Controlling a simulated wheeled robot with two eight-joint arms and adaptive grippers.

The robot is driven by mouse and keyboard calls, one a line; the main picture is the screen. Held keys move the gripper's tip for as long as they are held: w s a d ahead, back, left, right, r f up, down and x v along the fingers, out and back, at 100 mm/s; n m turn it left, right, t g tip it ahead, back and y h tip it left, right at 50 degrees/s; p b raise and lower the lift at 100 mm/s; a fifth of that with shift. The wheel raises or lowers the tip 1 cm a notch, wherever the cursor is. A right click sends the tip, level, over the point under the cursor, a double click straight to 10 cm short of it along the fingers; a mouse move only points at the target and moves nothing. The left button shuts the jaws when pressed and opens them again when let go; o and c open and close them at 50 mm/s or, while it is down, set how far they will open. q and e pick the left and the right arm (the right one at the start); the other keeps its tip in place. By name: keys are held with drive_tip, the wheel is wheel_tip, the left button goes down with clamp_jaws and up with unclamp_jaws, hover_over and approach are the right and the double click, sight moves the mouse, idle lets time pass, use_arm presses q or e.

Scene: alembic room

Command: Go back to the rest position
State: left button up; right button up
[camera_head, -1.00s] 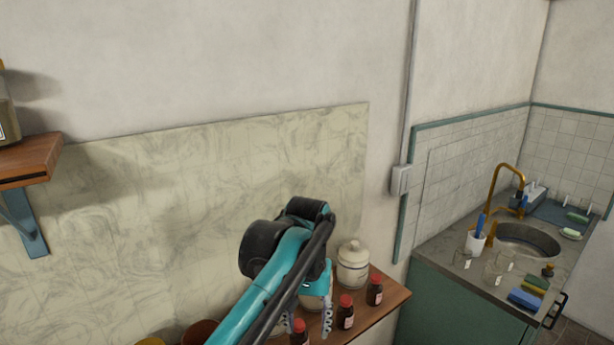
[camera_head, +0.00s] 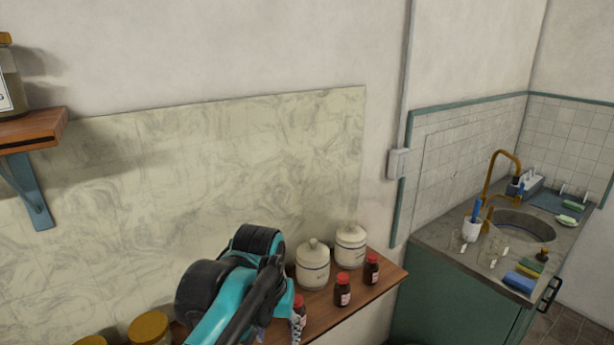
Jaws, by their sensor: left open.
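My left arm, teal and black, reaches up from the bottom of the head view in front of the wooden shelf. My left gripper (camera_head: 279,331) is mostly hidden behind its own wrist, with a grey finger showing just below a red-capped bottle. It is open, and I see nothing held in it. Two white lidded jars, one nearer (camera_head: 313,266) and one farther (camera_head: 350,247), stand upright on the shelf. Small dark bottles with red caps stand in front of them, one in the middle (camera_head: 342,291) and one at the right (camera_head: 371,270). My right gripper is out of view.
The wooden shelf (camera_head: 392,284) runs along the marbled wall panel. Yellow-lidded jars (camera_head: 149,328) stand at its lower left. A bracketed shelf (camera_head: 30,128) juts out at upper left. A counter (camera_head: 436,240) with a sink (camera_head: 524,226) stands at right.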

use_arm(q)
drive_tip(key=s+a+f+t+b, duration=0.2)
drive_tip(key=s+a+f, duration=0.3)
drive_tip(key=f, duration=0.3)
drive_tip(key=s+a+f+n+t+b, duration=0.1)
drive_tip(key=s+a+f+t+b, duration=0.2)
drive_tip(key=a+f, duration=0.4)
wheel_tip(320, 180, down, 2)
drive_tip(key=shift+s+f+y+b, duration=0.15)
drive_tip(key=shift+s+y+b, duration=0.25)
drive_tip(key=shift+s, duration=0.45)
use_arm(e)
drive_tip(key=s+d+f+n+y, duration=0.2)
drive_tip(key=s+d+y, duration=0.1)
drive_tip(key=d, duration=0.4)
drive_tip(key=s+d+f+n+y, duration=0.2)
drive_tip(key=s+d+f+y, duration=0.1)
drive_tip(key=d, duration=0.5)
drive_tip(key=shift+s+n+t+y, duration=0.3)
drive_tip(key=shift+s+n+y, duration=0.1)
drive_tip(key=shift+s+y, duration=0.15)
